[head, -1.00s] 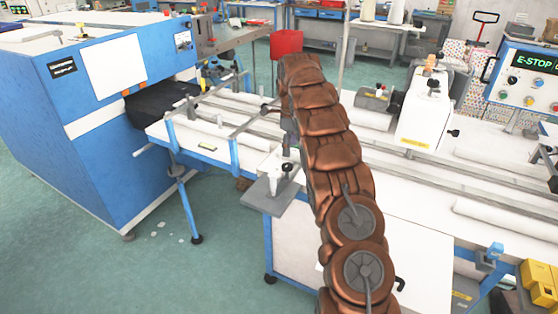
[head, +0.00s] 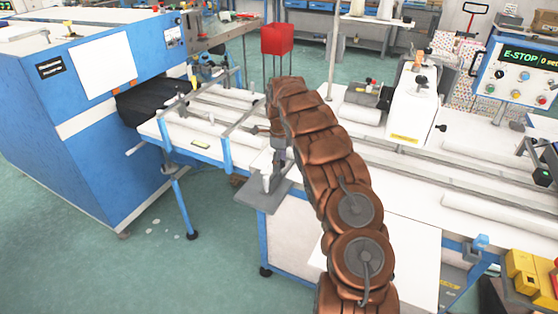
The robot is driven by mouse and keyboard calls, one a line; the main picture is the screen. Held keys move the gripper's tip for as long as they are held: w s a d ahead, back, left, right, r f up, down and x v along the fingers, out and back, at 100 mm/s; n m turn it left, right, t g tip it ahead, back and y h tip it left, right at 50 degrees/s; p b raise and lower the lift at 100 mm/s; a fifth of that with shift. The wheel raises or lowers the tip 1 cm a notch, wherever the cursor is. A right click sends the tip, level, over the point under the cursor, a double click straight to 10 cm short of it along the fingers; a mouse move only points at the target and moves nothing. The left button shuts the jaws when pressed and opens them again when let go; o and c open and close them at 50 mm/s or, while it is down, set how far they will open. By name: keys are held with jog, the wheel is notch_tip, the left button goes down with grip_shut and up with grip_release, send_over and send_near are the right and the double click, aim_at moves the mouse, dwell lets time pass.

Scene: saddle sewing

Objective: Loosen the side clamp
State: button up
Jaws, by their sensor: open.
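The side clamp (head: 267,183) appears to be the small light-grey fixture on the grey plate (head: 258,196) at the table's near edge, left of my arm. My brown, segmented arm rises from the bottom of the head view and bends down at its far end. My gripper (head: 279,160) is the grey end piece below that bend, small in the picture and pointing down. It is open and overlaps the upper part of the clamp. The clamp's black knob is hidden behind it. I cannot tell whether gripper and clamp touch.
A white worktable (head: 400,190) with rails runs across the scene. A blue machine (head: 90,140) stands at the left and a control box (head: 522,75) at the right. A white sewing unit (head: 412,110) and a red box (head: 277,39) are behind. Green floor is free at the front left.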

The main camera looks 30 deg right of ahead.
jog(key=shift+c, duration=0.4)
jog(key=c, duration=1)
jog(key=shift+a, duration=0.15)
jog(key=shift+c, duration=0.3)
jog(key=shift+f, duration=0.1)
jog(key=shift+n+b, duration=0.3)
jog(key=shift+b, duration=0.15)
